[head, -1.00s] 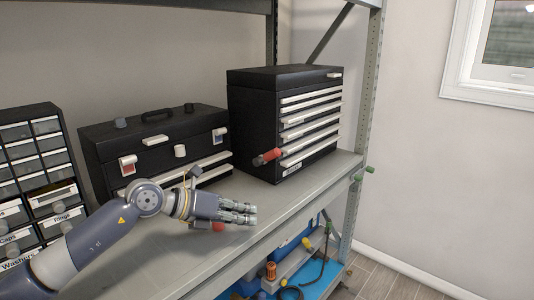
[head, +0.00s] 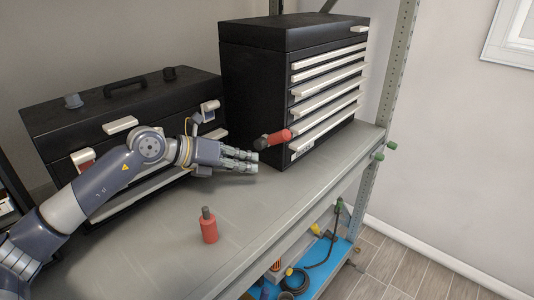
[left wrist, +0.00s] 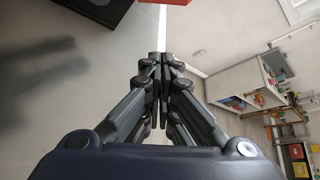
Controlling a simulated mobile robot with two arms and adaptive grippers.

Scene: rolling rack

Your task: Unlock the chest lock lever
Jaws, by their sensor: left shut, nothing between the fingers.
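The tall black drawer chest (head: 255,95) stands on the grey shelf. A lever with a red grip (head: 280,136) sticks out near its lower front corner. My left gripper (head: 256,161) is shut and empty just below and left of the red grip in the head view, apart from it as far as I can tell. In the left wrist view the shut fingers (left wrist: 161,57) point toward a red piece (left wrist: 186,2) at the top edge, mostly cut off. My right gripper is not in view.
A wide black toolbox (head: 55,122) with latches stands behind my left arm. A small red-handled item (head: 209,229) stands on the grey shelf (head: 285,205) in front. Green knobs (head: 390,145) stick out at the right post.

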